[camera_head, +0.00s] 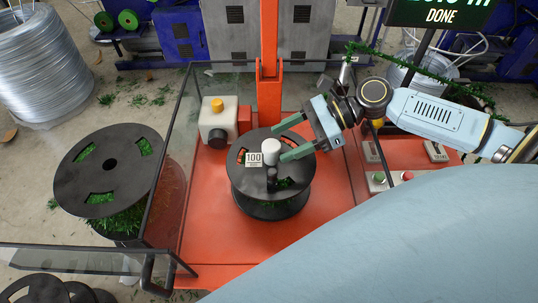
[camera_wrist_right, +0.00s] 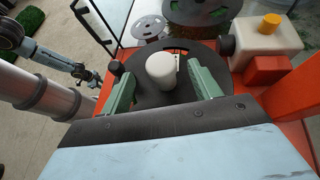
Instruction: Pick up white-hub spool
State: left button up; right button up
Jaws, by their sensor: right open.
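The white-hub spool (camera_head: 241,180) stands upright on the orange machine bed, with black flanges and some green showing through its slots. Its white hub (camera_head: 271,146) rises at the centre, beside a small tag reading 100. My right gripper (camera_head: 279,143) is open, its green fingers reaching in from the right at the hub. In the right wrist view the hub (camera_wrist_right: 161,66) lies between the two spread fingers, with a gap on each side. The left gripper is outside the head view; part of another arm (camera_wrist_right: 60,64) shows in the wrist view, its jaws too small to read.
An orange post (camera_head: 268,90) stands behind the spool. A white box with a yellow button (camera_head: 217,118) sits at its back left. Clear guard panels (camera_head: 172,150) edge the bed on the left. Another black spool (camera_head: 85,175) with green stands outside. A control box (camera_head: 390,178) is at right.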

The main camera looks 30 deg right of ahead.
aim_at(264, 160)
jog(key=x, duration=0.6)
jog(key=shift+d, duration=0.1)
grip_shut()
dwell(0.3)
jog(key=shift+w+r, duration=0.1)
